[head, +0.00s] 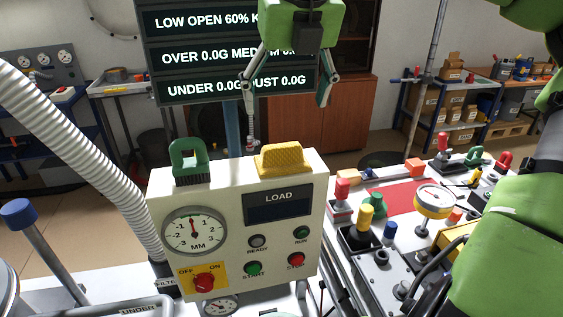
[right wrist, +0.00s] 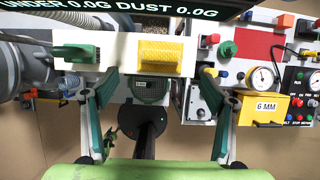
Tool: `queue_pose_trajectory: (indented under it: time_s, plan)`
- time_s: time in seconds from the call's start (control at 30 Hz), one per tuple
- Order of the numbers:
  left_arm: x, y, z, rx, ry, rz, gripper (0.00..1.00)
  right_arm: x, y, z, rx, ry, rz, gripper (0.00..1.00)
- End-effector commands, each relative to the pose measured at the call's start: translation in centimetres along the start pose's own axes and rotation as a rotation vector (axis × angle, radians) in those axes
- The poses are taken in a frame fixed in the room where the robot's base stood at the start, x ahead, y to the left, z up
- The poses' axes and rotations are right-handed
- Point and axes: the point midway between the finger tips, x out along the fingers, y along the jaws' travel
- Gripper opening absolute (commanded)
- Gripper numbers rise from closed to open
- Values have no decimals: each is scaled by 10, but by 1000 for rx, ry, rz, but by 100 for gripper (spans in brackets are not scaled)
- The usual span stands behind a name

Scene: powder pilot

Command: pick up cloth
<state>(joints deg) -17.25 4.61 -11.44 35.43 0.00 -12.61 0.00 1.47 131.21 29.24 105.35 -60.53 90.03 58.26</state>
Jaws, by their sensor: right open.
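The yellow cloth (head: 285,158), a ridged folded-looking pad, lies on top of the white control box (head: 185,278), near its right end. It also shows in the right wrist view (right wrist: 160,55), between the finger lines. My right gripper (head: 288,100) is open and empty, pointing down above the cloth in the head view. In the right wrist view its two fingers (right wrist: 158,76) are spread wider than the cloth, with no contact visible. My left gripper is not in view.
A green-handled brush (head: 188,162) stands left of the cloth on the box. A ribbed hose (head: 80,150) runs on the left. A dark display board (head: 200,50) is behind the gripper. A bench with knobs and a gauge (head: 435,201) is at right.

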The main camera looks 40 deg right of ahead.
Motion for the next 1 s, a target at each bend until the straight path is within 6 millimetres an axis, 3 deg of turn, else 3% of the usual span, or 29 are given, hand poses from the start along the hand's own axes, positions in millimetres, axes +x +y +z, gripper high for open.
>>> queue_pose_trajectory:
  time_s: [0.3, 1.0]
  plan:
    - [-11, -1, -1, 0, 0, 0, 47, 59, 0, -1, -2, 5, 0, 78]
    - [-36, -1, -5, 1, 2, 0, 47, 129, -3, -3, 1, 1, 2, 78]
